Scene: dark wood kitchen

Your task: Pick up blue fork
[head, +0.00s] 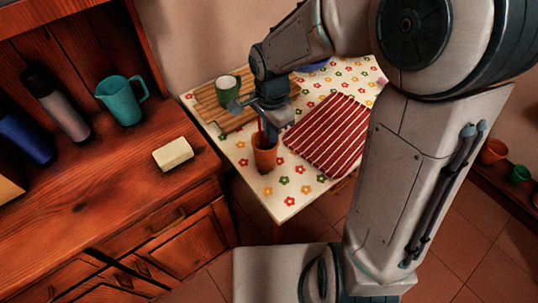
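My gripper (266,117) is over the near left part of the flowered table, just above an orange cup (265,156). A thin red-orange handle stands up out of the cup, close under my gripper. I cannot make out a blue fork; the gripper and its wrist hide part of the cup's mouth. The fingers are small and dark here, so whether they are open or shut does not show.
On the left wooden counter are a teal pitcher (122,101), bottles and a pale block (173,154).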

